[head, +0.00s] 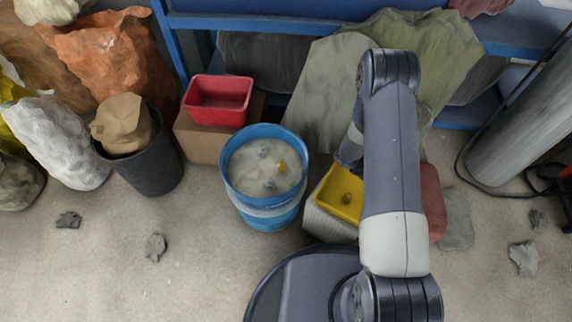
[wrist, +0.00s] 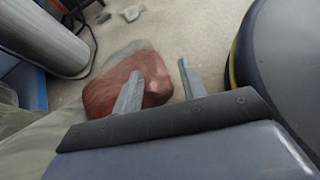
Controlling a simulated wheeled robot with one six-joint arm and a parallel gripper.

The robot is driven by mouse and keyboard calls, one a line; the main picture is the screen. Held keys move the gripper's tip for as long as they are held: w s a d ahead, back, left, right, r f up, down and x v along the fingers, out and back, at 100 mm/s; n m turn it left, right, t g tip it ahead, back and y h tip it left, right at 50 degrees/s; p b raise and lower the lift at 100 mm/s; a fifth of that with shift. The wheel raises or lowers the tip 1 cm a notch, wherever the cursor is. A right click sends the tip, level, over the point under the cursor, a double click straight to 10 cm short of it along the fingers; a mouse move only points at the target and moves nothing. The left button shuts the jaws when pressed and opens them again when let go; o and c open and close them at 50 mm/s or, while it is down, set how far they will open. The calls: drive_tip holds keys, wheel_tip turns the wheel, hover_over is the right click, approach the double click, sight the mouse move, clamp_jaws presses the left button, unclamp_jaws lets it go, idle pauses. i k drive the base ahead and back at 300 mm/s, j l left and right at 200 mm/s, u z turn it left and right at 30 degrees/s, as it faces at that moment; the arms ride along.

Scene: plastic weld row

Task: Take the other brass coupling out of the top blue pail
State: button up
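The top blue pail (head: 264,133) stands upright in the middle of the head view, on top of another pail. It holds pale sandy material with a few grey lumps. A small yellow-orange piece (head: 282,166), which looks like a brass coupling, shows at the right of the fill. Another small brass-coloured piece (head: 347,199) lies in the yellow bin to the right of the pail. My gripper (wrist: 160,84) has its two fingers apart with nothing held between them. In the head view my arm mostly hides it, to the right of the pail.
The yellow bin (head: 333,205) sits on a pale block. A red bin (head: 218,101) on a cardboard box (head: 194,138) stands behind left of the pail. A black bucket (head: 150,176) is farther left. A red sack (wrist: 98,91) lies beneath my fingers. Floor at front left is mostly clear.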

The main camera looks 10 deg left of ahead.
sight(281, 166)
drive_tip(key=j+u, duration=0.35)
drive_tip(key=i+j+u, duration=0.15)
drive_tip(key=j+u, duration=0.2)
drive_tip(key=i+j+u, duration=0.15)
drive_tip(key=j+u, duration=0.2)
drive_tip(key=j, duration=0.1)
